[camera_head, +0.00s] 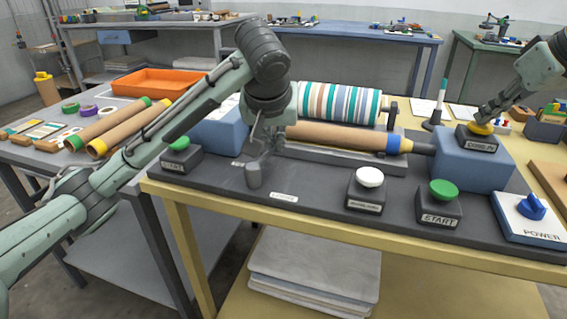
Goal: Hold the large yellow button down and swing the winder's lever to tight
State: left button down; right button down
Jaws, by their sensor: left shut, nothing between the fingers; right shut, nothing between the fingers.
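The large yellow button (480,129) sits on a dark labelled box on top of the blue housing at the right. My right gripper (484,117) is shut, its tips on or just above the button; I cannot tell how far the button is down. The winder's lever, with a grey knob (253,178), stands at the left of the press's dark deck. Small white label plates lie by it, one at its left and one at its front right (284,198); their words are too small to read. My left gripper (264,145) is shut, close behind the knob; contact is unclear.
A striped roll (338,103) and a brown tube (340,136) lie across the press. Green-topped boxes (181,145) (438,205), a white button (369,178) and a blue power knob (531,207) stand on the deck. An orange tray (160,83) and tubes lie on the left bench.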

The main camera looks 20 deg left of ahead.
pick_arm(q)
jog(key=shift+a+n, duration=0.2)
jog(key=shift+n, duration=0.2)
pick_arm(e)
jog(key=shift+s+f, duration=0.1)
jog(key=shift+f, duration=0.35)
pick_arm(q)
jog(key=shift+s, duration=0.1)
jog(key=shift+s+a, duration=0.15)
jog(key=shift+s, duration=0.5)
jog(key=d+r, duration=0.7)
jog(key=r, duration=0.4)
jog(key=shift+d+r, duration=0.4)
jog(key=shift+s, duration=0.1)
pick_arm(e)
jog(key=shift+r, duration=0.15)
jog(key=shift+w+r, duration=0.2)
jog(key=shift+r, duration=0.7)
pick_arm(q)
jog(key=shift+r, duration=0.1)
pick_arm(e)
notch_tip(320, 180, up, 6)
